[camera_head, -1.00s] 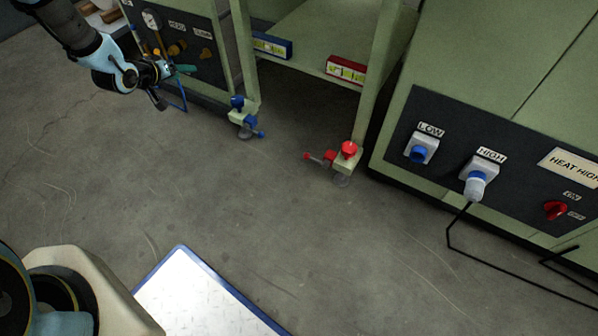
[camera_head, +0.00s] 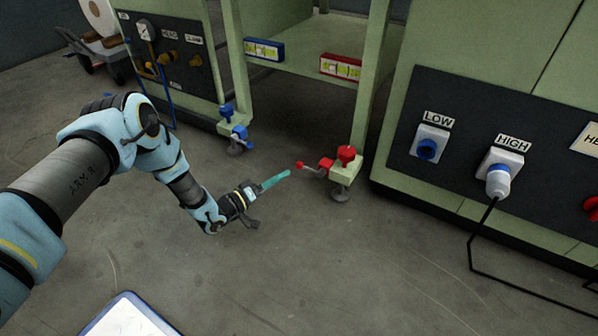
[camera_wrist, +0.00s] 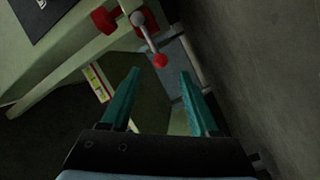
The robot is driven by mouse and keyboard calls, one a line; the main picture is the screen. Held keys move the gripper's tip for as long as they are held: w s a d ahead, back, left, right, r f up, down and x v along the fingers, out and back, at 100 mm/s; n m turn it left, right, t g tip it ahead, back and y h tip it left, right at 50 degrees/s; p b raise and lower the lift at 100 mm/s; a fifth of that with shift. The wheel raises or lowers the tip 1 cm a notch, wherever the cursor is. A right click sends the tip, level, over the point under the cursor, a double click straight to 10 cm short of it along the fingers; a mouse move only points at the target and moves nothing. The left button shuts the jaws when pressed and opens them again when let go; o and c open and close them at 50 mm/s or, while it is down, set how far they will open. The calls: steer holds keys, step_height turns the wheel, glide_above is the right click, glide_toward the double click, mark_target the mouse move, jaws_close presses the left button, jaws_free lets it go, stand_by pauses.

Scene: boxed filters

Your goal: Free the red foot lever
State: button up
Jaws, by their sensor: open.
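The red foot lever (camera_head: 311,170) sticks out to the left from the foot of the green frame's right leg, below a red knob (camera_head: 346,154). It has a grey rod and a red ball at its end. In the wrist view the lever's red ball (camera_wrist: 160,61) lies ahead of and between the fingertips, with the rod running up from it. My gripper (camera_head: 287,174) has teal fingers and is close to the ball's left side, with a small gap. In the wrist view my gripper (camera_wrist: 160,72) is open and empty.
A blue foot lever (camera_head: 240,131) is on the left leg. Blue (camera_head: 263,49) and red (camera_head: 340,66) level boxes sit on the frame's shelf edge. A green cabinet (camera_head: 480,130) with a plugged cable stands right.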

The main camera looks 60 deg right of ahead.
mark_target(300, 165)
steer(key=shift+b+x, duration=1.7)
steer(key=shift+x, duration=2.65)
steer(key=shift+c, duration=0.3)
jaws_close()
